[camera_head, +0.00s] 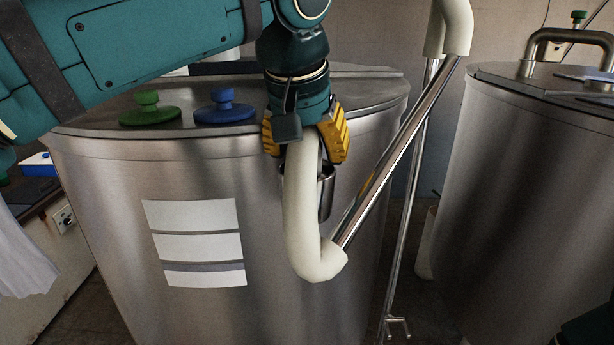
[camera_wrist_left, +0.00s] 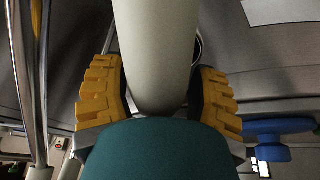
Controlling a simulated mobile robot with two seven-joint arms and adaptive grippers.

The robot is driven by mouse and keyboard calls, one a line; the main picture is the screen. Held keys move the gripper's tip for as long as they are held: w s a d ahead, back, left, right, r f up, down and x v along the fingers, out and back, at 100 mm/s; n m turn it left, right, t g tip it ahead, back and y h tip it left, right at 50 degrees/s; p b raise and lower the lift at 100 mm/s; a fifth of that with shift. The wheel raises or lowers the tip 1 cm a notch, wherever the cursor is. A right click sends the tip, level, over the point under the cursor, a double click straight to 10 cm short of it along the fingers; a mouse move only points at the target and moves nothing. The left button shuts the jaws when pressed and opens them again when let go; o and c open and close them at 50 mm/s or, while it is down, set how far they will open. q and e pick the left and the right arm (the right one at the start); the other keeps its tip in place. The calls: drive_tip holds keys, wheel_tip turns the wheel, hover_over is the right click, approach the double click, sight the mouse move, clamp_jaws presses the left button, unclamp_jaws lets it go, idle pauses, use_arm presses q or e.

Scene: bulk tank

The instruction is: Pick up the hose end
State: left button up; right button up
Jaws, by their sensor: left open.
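The cream hose (camera_head: 301,215) rises from the lower end of a slanted steel pipe and bends upward in front of the left tank. Its upper end sits at my left gripper (camera_head: 306,140) and is hidden by it. The left gripper points down, with its yellow fingers on either side of the hose. In the left wrist view the hose (camera_wrist_left: 153,50) runs between the two open fingers of the gripper (camera_wrist_left: 155,98). Whether the fingers touch it I cannot tell. My right gripper is not in view.
A steel cup-like holder (camera_head: 326,190) is just behind the hose at the tank wall. The left tank (camera_head: 110,220) carries green (camera_head: 149,108) and blue (camera_head: 226,107) knobs on its lid. The slanted steel pipe (camera_head: 385,165) and a second tank (camera_head: 535,180) stand to the right.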

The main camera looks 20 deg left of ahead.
use_arm(q)
clamp_jaws()
drive_tip(key=shift+r, duration=0.15)
